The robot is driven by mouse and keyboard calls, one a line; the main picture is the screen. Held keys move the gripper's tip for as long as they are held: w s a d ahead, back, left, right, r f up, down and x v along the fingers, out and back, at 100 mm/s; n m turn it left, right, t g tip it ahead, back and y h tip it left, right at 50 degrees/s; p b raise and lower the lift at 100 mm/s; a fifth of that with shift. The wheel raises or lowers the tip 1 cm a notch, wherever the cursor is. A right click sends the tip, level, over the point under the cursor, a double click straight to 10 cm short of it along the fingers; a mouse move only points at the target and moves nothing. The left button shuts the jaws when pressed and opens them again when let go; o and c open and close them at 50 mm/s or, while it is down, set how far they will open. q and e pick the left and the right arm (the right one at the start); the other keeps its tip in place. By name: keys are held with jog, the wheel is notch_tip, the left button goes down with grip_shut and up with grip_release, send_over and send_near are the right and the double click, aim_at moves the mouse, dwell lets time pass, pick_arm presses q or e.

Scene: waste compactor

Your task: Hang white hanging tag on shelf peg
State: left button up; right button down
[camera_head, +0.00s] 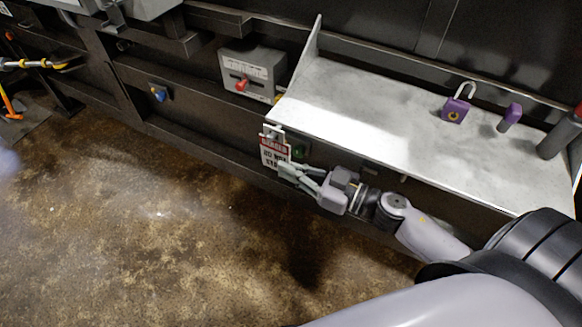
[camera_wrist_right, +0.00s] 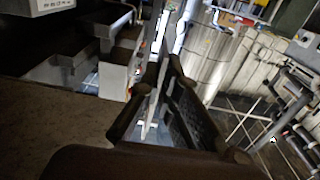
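The white hanging tag (camera_head: 275,150), with a red band and dark lettering, is upright at the shelf's front left corner in the head view. Its top overlaps the shelf edge in the picture. My right gripper (camera_head: 285,170) is at the tag's lower part, its fingers closed on it. In the right wrist view the fingers (camera_wrist_right: 166,75) nearly meet, with a thin pale strip at their tips that looks like the tag edge-on. The shelf (camera_head: 370,120) is a grey metal ledge. I cannot make out the peg clearly or whether the tag touches it. My left gripper is out of view.
A purple padlock (camera_head: 456,108), a purple block (camera_head: 510,117) and a dark cylinder (camera_head: 560,133) stand on the shelf. A grey box with a red switch (camera_head: 243,85) is left of the shelf. A green button (camera_head: 299,151) is beside the tag.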

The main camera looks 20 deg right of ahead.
jog(key=c, duration=1.7)
grip_release()
jog(key=v, duration=1.2)
jog(key=d+f+m+g+h, duration=0.1)
jog(key=d+f+m+h, duration=0.3)
jog(key=f, duration=0.9)
jog(key=d+f+m+h, duration=0.2)
jog(key=d+f+h, duration=0.35)
jog(key=f, duration=0.75)
jog(key=s+a+f+g+h, duration=0.1)
jog(key=s+a+f+g, duration=0.15)
jog(key=s+f, duration=0.6)
jog(key=s+a+f+g+h, duration=0.1)
jog(key=s+f+g, duration=0.35)
jog(key=f, duration=0.75)
jog(key=s+a+f+g, duration=0.1)
jog(key=s+a+f, duration=0.1)
jog(key=s, duration=0.2)
jog(key=s+a+f+g, duration=0.2)
jog(key=s+a+f, duration=0.1)
jog(key=s, duration=0.2)
jog(key=s+a+f+g, duration=0.2)
jog(key=s+f, duration=0.1)
jog(key=s, duration=0.1)
jog(key=shift+s+a+f+n+y, duration=0.1)
jog(key=shift+s+a+n+y, duration=0.2)
jog(key=shift+a+n, duration=0.1)
